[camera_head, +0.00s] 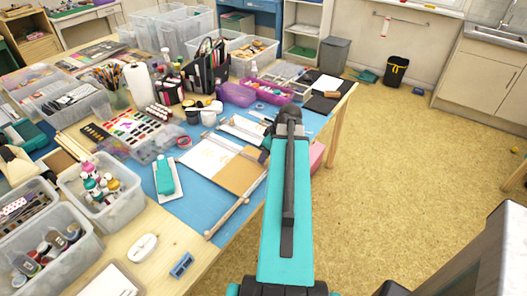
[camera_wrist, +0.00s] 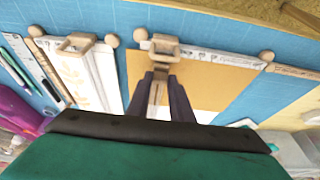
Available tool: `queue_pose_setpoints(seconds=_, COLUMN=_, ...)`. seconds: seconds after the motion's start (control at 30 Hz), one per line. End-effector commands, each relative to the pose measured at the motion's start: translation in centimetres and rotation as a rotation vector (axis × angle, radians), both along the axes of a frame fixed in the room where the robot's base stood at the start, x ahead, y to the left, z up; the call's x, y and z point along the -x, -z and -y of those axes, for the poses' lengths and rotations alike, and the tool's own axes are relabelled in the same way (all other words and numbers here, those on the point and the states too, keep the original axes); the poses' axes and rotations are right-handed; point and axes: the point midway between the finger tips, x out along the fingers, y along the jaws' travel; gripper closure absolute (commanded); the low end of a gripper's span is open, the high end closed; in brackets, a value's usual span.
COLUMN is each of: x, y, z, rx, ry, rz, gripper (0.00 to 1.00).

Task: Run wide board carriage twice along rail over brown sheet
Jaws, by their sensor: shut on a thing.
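In the wrist view, my gripper (camera_wrist: 158,88) is shut on a light wooden carriage (camera_wrist: 165,44) with a loop-shaped top. The carriage stands at the left end of a pale rail (camera_wrist: 225,57) with round wooden end knobs. The rail runs along one edge of the brown sheet (camera_wrist: 215,86), which lies to the right of the carriage. The brown sheet (camera_head: 240,174) also shows in the head view, on the blue mat. The carriage's underside is hidden by my fingers. In the head view my arm hides the gripper.
The blue mat (camera_head: 202,208) has free room near the table's front edge. A teal tool (camera_head: 164,174), open bins and paints crowd the table's left side.

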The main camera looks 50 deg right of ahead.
Motion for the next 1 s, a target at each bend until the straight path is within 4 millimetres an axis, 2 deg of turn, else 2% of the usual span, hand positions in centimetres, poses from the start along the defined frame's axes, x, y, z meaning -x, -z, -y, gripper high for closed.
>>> queue_pose_setpoints(seconds=0.6, x=0.01, y=-0.13, z=-0.81, rx=0.012, ry=-0.022, rz=0.002, gripper=1.0)
queue_pose_setpoints(seconds=0.63, x=0.01, y=-0.13, z=-0.82, rx=0.012, ry=-0.022, rz=0.002, gripper=0.79)
queue_pose_setpoints(seconds=0.73, x=0.0, y=-0.12, z=-0.84, rx=0.011, ry=-0.022, rz=0.002, gripper=0.62)
queue_pose_setpoints(seconds=1.0, x=-0.01, y=-0.09, z=-0.92, rx=0.009, ry=-0.023, rz=0.002, gripper=0.61)
